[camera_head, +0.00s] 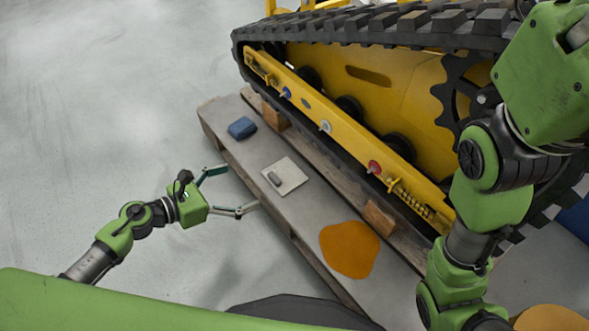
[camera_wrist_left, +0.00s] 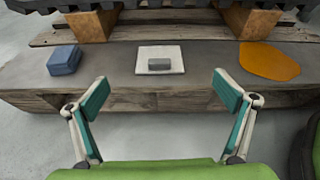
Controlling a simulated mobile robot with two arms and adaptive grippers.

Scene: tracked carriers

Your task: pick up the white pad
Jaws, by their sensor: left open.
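The white pad (camera_head: 291,182) is a flat square lying on the grey plank top of a low wooden platform. A small grey block (camera_head: 274,178) rests on it. In the left wrist view the pad (camera_wrist_left: 150,69) lies ahead, between and beyond the fingertips, with the grey block (camera_wrist_left: 159,64) on it. My left gripper (camera_head: 242,190) is open and empty, short of the platform's near edge and apart from the pad. Its two fingers also show in the left wrist view (camera_wrist_left: 162,94). My right arm is at the right of the head view; its gripper is out of sight.
A blue block (camera_head: 242,128) and an orange flat patch (camera_head: 349,249) lie on the platform (camera_head: 222,117) either side of the pad. A yellow tracked carrier (camera_head: 395,85) with black track stands just behind, over wooden blocks (camera_head: 379,217). The floor at left is clear.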

